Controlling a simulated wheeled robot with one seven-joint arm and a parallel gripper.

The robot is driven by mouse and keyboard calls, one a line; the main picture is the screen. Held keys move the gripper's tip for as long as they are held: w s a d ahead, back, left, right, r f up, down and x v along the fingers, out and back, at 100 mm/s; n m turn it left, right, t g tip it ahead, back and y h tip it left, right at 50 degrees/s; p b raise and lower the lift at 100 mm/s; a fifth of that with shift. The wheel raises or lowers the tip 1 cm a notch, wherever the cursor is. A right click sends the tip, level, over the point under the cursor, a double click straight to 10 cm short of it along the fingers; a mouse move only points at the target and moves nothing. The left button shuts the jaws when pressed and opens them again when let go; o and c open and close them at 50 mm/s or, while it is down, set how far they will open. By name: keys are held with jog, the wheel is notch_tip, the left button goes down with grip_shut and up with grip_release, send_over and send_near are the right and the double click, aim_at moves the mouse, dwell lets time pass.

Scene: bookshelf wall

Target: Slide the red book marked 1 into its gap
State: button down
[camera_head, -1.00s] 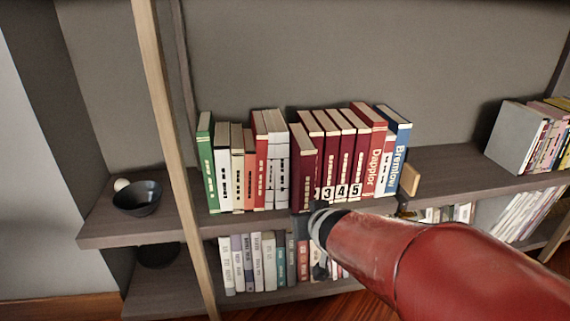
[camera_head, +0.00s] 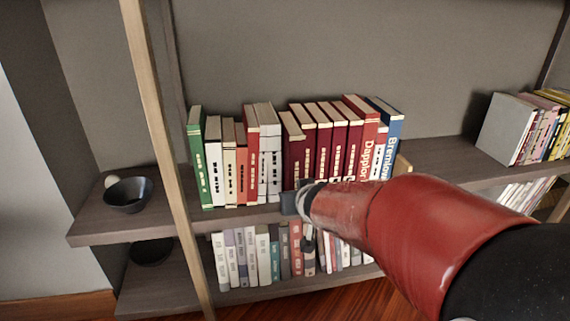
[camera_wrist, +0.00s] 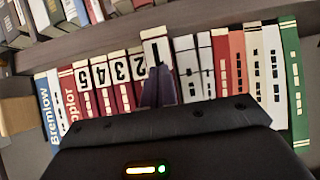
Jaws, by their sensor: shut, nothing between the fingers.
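The red book marked 1 (camera_head: 293,150) stands upright between the white books on its left and the red books marked 2 to 5 (camera_head: 322,140). In the wrist view its white label (camera_wrist: 157,50) sits nearer to me than the neighbouring labels, so its spine stands out a little from the row. My gripper (camera_head: 290,203) is shut and empty, low in front of this book's spine. In the wrist view the closed fingers (camera_wrist: 157,88) cover part of the spine. I cannot tell whether they touch it. My arm hides the lower spines to the right.
Green, white and orange books (camera_head: 227,160) stand at the left of the row. A blue book (camera_head: 389,130) and a wooden block (camera_head: 402,166) end it at the right. A dark bowl (camera_head: 129,194) sits on the shelf's left end. More books (camera_head: 245,255) fill the shelf below.

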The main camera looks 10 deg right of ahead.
aim_at(294, 186)
jog(key=shift+w, duration=2.45)
jog(key=shift+s, duration=2)
jog(key=s+r+g+p, duration=0.2)
jog(key=s+r+p, duration=0.4)
jog(key=s, duration=0.6)
jog(key=s+r+g+p, duration=0.3)
jog(key=s+r+p, duration=0.4)
jog(key=s, duration=0.6)
jog(key=shift+r, duration=0.45)
